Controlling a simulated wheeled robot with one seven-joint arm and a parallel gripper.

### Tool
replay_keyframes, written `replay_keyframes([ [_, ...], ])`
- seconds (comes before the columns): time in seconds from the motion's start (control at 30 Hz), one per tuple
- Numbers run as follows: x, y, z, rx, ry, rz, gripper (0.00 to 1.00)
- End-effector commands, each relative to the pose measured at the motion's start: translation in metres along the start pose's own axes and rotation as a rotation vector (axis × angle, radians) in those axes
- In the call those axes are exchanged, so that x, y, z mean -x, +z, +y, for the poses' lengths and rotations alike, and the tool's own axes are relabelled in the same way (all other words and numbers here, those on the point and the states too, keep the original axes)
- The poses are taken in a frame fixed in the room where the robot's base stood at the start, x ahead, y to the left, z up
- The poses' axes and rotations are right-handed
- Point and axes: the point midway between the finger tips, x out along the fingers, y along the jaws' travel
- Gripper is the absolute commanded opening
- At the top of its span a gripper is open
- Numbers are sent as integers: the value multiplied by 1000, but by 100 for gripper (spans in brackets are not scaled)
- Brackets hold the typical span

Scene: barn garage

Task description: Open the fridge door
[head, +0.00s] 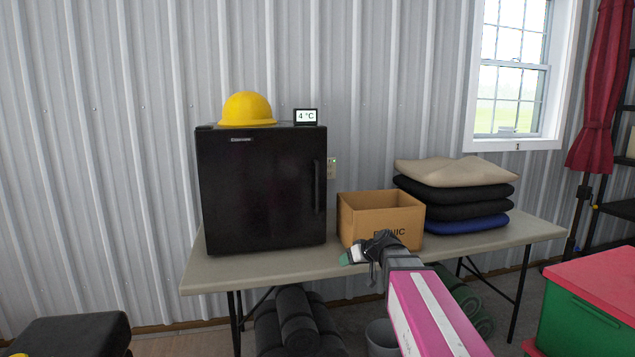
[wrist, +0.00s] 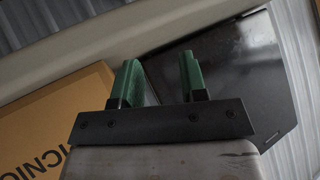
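The black fridge (head: 255,190) stands on a folding table, its door shut. Its vertical handle (head: 319,186) is on the right side of the door. My gripper (head: 349,258) is at the table's front edge, in front of the cardboard box and to the right of and below the handle. In the wrist view, the two green fingers of my gripper (wrist: 163,82) are apart with nothing between them. The fridge (wrist: 235,75) fills the right of that view, tilted, and is apart from the fingers.
A cardboard box (head: 385,220) sits right of the fridge on the table (head: 225,273), with folded cushions (head: 455,195) beyond it. A yellow hard hat (head: 247,109) and a temperature display (head: 306,117) are on the fridge. The table left of the box front is clear.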

Motion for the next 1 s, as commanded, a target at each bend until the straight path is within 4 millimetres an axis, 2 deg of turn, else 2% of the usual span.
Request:
replay_keyframes([
  [0.03,6,-39,-4,53,-27,88,39],
  [0.1,18,-84,-13,125,-57,208,39],
  [0.2,39,-142,-26,213,-82,367,39],
  [0.3,60,-187,-36,281,-90,498,39],
  [0.4,77,-218,-44,326,-90,591,39],
  [0.53,89,-238,-50,356,-87,655,39],
  [0.67,88,-247,-53,364,-86,673,39],
  [1.0,43,-279,-62,363,-88,670,39],
])
